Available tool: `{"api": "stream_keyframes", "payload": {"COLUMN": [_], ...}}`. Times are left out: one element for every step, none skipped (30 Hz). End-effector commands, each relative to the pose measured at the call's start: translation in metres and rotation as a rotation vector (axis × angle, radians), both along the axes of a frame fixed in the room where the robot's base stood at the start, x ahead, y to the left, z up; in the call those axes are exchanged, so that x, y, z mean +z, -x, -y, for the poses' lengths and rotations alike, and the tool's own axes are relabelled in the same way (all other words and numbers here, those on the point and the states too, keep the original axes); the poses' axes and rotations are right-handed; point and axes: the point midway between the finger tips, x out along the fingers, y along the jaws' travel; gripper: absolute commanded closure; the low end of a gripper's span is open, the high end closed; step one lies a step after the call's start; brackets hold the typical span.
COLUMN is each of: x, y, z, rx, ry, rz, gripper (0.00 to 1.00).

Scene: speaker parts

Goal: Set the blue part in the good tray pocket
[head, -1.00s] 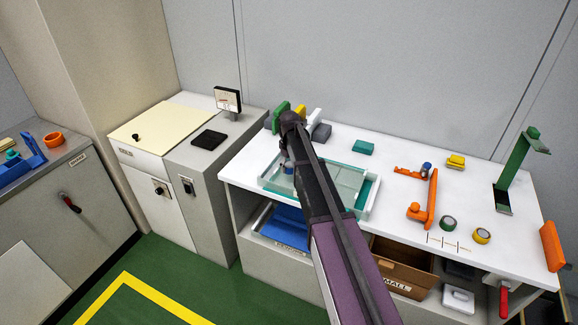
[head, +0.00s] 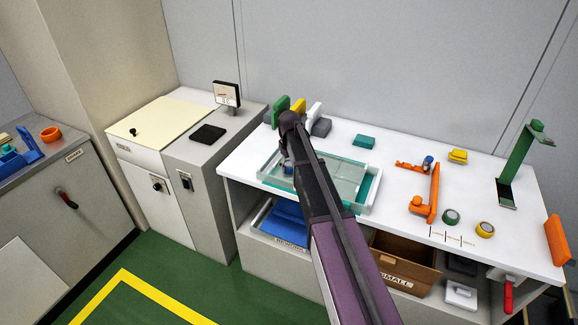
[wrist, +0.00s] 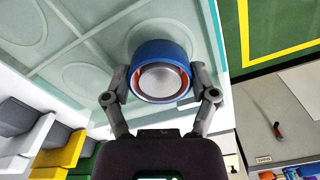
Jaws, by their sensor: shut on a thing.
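The blue part (wrist: 160,56) is a short blue cylinder with an orange inner ring and a silver round face. My gripper (wrist: 160,92) is shut on it, one finger at each side. Behind the part in the wrist view is the pale green tray (wrist: 92,36) with round pockets and dividing ridges. The part overlaps a pocket near the tray's edge; whether it touches the pocket floor cannot be told. In the head view the tray (head: 268,180) lies on the white bench, and my arm hides part of it and most of the gripper.
Upright green (head: 280,108), yellow and white blocks and a grey block (head: 321,127) stand behind the tray. A grey cabinet (head: 205,160) adjoins the bench's left end.

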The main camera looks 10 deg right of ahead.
Motion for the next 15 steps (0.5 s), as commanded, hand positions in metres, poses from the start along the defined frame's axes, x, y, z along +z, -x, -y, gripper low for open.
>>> {"api": "stream_keyframes", "payload": {"x": [0.0001,0.0001,-0.0001,-0.0002,-0.0004,-0.0008,-0.0011,-0.0015,-0.002,-0.0025,-0.0029,-0.0036,-0.004,-0.0044,-0.005], "y": [0.0,0.0,0.0,0.0,0.0,0.0,0.0,0.0,0.0,0.0,0.0001,0.0,0.0,0.0,0.0], "z": [-0.0002,-0.0002,-0.0002,-0.0004,-0.0004,-0.0004,-0.0004,-0.0006,-0.0006,-0.0006,-0.0007,-0.0007,-0.0008,-0.0008,-0.0008], "rx": [0.0,0.0,0.0,0.0,0.0,0.0,0.001,0.001,0.001,0.001,0.001,0.001,0.001,0.001,0.001], "ry": [0.0,0.0,0.0,0.0,0.0,0.0,0.0,0.0,0.0,0.0,0.0,0.0,0.0,0.0,0.0], "rz": [0.0,0.0,0.0,0.0,0.0,0.0,0.0,0.0,0.0,0.0,0.0,0.0,0.0,0.0,0.0], "gripper": [0.86,0.86,0.86,0.86,0.86,0.86,0.86,0.86,0.86,0.86,0.86,0.86,0.86,0.86,0.86]}}
